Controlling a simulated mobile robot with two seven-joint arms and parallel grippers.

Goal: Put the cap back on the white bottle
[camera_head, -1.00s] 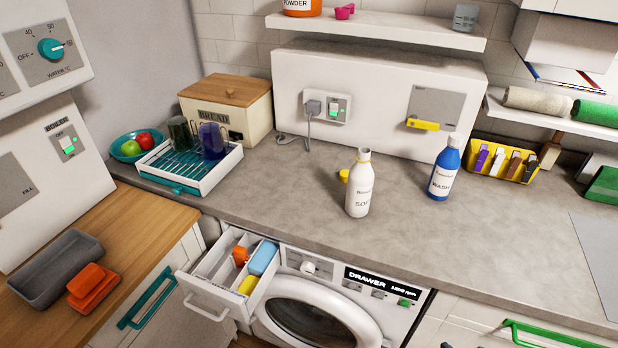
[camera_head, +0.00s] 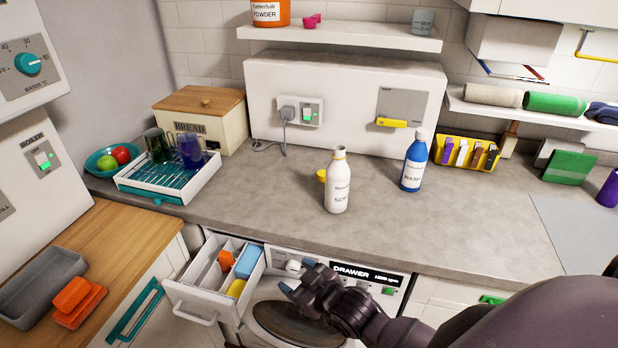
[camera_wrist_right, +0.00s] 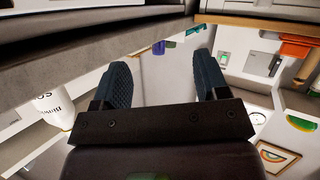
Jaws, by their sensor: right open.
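The white bottle (camera_head: 338,185) stands upright on the grey counter, with a bare narrow neck. It also shows, partly cut off, at the left of the right wrist view (camera_wrist_right: 55,107). The yellow cap (camera_head: 321,175) lies on the counter just left of and behind the bottle, partly hidden by it. My right gripper (camera_head: 297,277) is in front of the washing machine, below the counter edge and nearer than the bottle. Its two dark blue fingers are apart with nothing between them in the right wrist view (camera_wrist_right: 163,80). My left gripper is not in view.
A blue bottle (camera_head: 414,163) stands to the right of the white one. An open drawer (camera_head: 190,293) juts out left of my right gripper. A dish rack (camera_head: 135,185) is at the counter's left.

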